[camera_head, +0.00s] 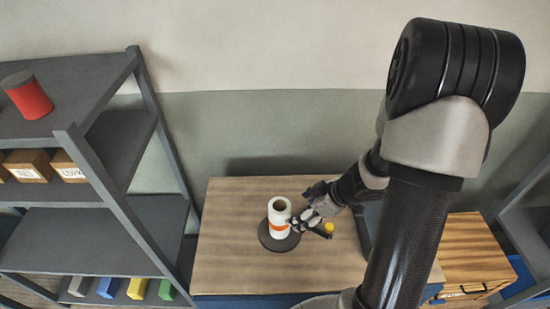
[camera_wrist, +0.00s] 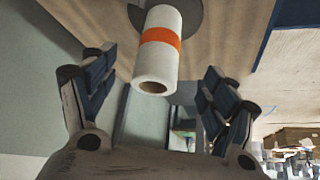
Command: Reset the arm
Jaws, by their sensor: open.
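My gripper (camera_head: 309,222) is over the wooden worktop, close to a white roll with an orange band (camera_head: 279,217). The roll stands upright on a dark round base (camera_head: 272,243). In the wrist view, my gripper (camera_wrist: 150,90) has its two fingers spread wide, with the roll (camera_wrist: 160,20) between and beyond them. The fingers do not appear to touch the roll. A small yellow item (camera_head: 329,228) sits just right of my gripper; its full shape is partly hidden.
The wooden worktop (camera_head: 235,200) has bare space left of the roll. A grey shelf unit (camera_head: 60,225) at the left holds a red can (camera_head: 30,97), labelled boxes (camera_head: 28,165) and coloured blocks (camera_head: 108,287). A wooden cabinet (camera_head: 470,245) and another grey rack (camera_head: 520,225) stand at the right.

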